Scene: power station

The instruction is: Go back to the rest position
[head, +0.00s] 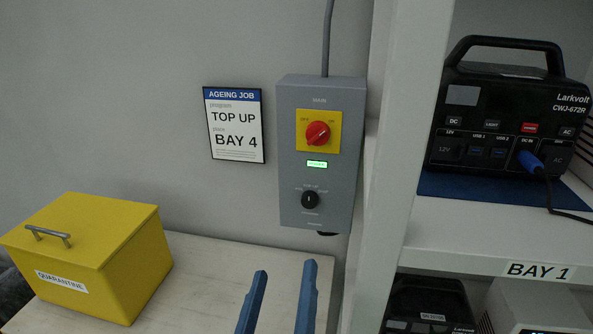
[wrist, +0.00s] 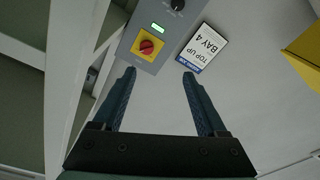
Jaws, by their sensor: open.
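My gripper (head: 283,270) shows at the bottom of the head view as two blue fingers, apart and with nothing between them. It also shows in the wrist view (wrist: 158,78), open and empty, with the grey control box beyond the fingertips. The control box (head: 287,200) is on the wall, with a red rotary switch (head: 317,134) on a yellow plate, a lit green display (head: 317,164) and a black knob (head: 310,200). In the head view the fingers are below the box and apart from it.
A yellow quarantine box (head: 130,262) stands on the pale table (head: 205,262) at left. A wall sign (head: 235,145) reads TOP UP, BAY 4. At right, a white shelf (head: 440,232) labelled BAY 1 holds a black power station (head: 480,115) with a blue plug (head: 530,162) in it.

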